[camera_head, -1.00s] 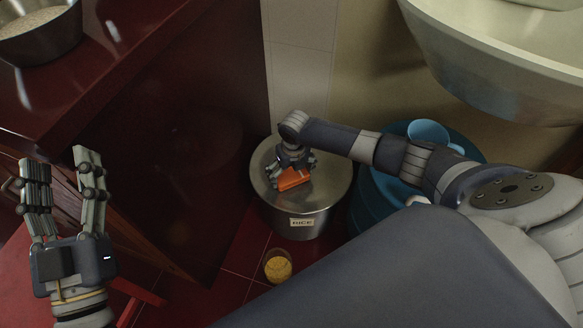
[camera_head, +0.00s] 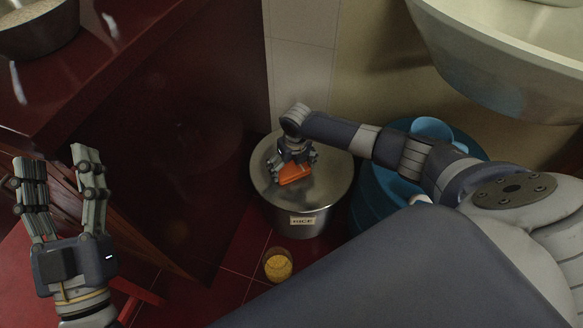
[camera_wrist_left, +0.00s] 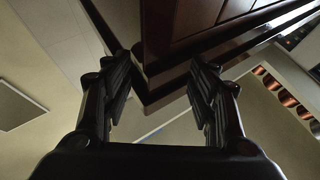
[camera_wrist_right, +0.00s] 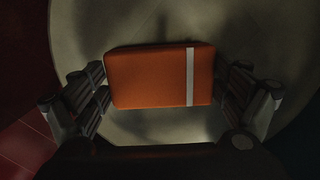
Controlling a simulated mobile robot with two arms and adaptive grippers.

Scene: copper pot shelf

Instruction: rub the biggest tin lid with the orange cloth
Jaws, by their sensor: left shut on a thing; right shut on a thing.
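A large round metal tin with a label on its front (camera_head: 308,222) stands on the floor, with its flat lid (camera_head: 335,172) on top. It is the only tin lid I make out. My right gripper (camera_head: 296,168) is over the lid, pointing down, shut on the orange cloth (camera_head: 295,174). The cloth is a folded pad with a white stripe, lying flat against the lid; it also shows between the fingers in the right wrist view (camera_wrist_right: 150,78). My left gripper (camera_head: 58,165) is far left, fingers apart and pointing up, with nothing visible between them.
A glass of yellow contents (camera_head: 278,265) stands on the red floor tiles before the tin. A blue barrel (camera_head: 365,195) with blue vessels is right of the tin. A dark red counter (camera_head: 130,50) with a metal bowl (camera_head: 40,35) is left. A pale basin (camera_head: 500,75) hangs upper right.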

